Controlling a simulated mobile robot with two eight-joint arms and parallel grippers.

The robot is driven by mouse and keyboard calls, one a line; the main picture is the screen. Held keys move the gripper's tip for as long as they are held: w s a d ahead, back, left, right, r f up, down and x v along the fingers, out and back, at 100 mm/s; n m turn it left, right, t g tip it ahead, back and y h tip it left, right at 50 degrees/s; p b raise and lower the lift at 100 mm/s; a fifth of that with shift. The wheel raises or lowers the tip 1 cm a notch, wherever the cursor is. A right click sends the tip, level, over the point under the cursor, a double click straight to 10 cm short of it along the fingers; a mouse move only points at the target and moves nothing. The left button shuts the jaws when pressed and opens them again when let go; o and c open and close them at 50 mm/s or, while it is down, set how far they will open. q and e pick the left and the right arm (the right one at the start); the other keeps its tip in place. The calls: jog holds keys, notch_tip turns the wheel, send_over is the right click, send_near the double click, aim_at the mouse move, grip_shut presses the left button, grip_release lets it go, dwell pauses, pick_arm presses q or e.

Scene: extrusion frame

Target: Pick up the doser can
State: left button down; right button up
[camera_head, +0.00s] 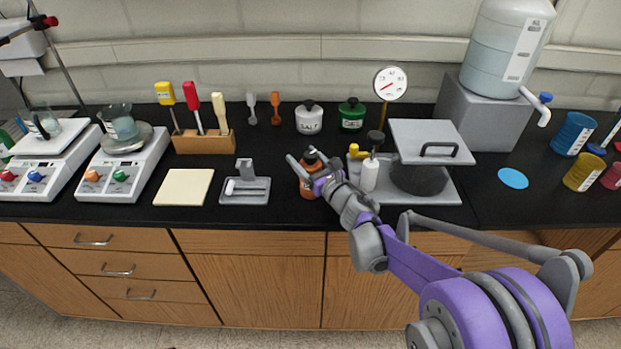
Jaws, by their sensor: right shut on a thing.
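An orange-brown can (306,189) with a dark top, apparently the doser can, stands upright on or just above the black counter, left of the grey tray. My right gripper (312,168) is shut on this can near its upper part, with the purple arm reaching in from the lower right. The fingers and wrist hide part of the can, and I cannot tell whether its base touches the counter. My left gripper is not in the picture.
Close to the right, a grey tray (432,196) holds a white bottle (370,174) and a dark pot under a grey lid (421,136). A small grey holder (255,197) stands left. White (308,121) and green (352,121) pots stand behind.

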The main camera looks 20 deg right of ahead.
grip_shut()
